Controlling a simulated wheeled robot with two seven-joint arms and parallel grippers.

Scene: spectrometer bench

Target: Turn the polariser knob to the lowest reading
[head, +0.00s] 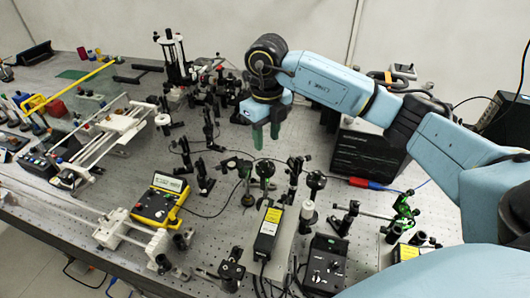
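My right gripper (266,135) hangs from the blue arm that comes in from the right. Its green fingertips point down over the back middle of the bench, above a cluster of dark optical mounts. From this angle I cannot tell the gap between the fingers, and nothing clearly shows in them. Several round dark mounts on posts stand in front of it, one of them a disc-shaped mount (316,181). I cannot tell which mount carries the polariser knob. My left gripper is not in view.
The perforated bench is crowded. A black box with a yellow label (268,230) and a black control box (325,262) stand at the front. White rail equipment (118,125) is at left. A dark case (368,155) stands beneath my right arm. Some bare bench lies around the yellow meter.

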